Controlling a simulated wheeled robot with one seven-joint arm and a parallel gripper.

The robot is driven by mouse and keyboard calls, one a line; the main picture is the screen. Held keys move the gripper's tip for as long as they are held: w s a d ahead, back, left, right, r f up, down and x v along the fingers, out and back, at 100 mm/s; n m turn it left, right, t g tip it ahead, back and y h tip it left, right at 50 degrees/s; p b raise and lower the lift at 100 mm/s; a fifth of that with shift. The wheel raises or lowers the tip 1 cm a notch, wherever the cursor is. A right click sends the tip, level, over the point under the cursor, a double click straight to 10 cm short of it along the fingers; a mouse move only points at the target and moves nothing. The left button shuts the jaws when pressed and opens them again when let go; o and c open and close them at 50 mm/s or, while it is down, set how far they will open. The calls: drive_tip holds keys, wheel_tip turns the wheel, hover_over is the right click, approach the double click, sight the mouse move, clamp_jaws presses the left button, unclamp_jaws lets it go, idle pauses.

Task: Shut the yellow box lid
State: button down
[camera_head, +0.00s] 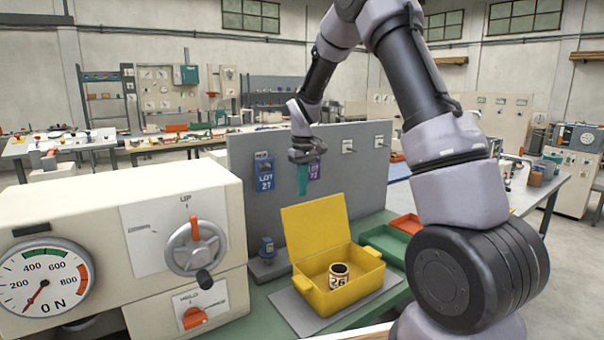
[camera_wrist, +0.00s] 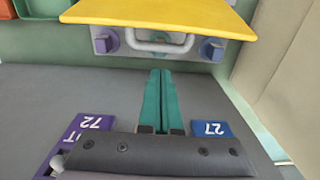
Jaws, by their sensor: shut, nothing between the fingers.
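The yellow box (camera_head: 362,290) stands on a grey mat on the green bench, with its lid (camera_head: 315,226) raised, tilted up at the back left. A cream cylinder marked 26 (camera_head: 338,277) sits inside the box. My gripper (camera_head: 303,192) has teal fingers pointing down, above and behind the raised lid, in front of the grey panel. The fingers are shut and empty, and appear apart from the lid. In the wrist view, the closed fingers (camera_wrist: 162,74) point toward the yellow lid (camera_wrist: 165,16), which crosses the top edge. The box interior is hidden there.
The grey panel (camera_head: 245,155) behind the box carries a blue LOT 27 tag (camera_head: 264,174) and a purple tag (camera_head: 314,169). A cream machine with a dial and crank handle (camera_head: 195,246) stands at left.

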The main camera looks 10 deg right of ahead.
drive_tip(key=s, duration=0.1)
drive_tip(key=s+d, duration=0.1)
drive_tip(key=s+f, duration=0.1)
drive_tip(key=shift+s+d, duration=0.2)
drive_tip(key=shift+s, duration=0.05)
idle(0.4)
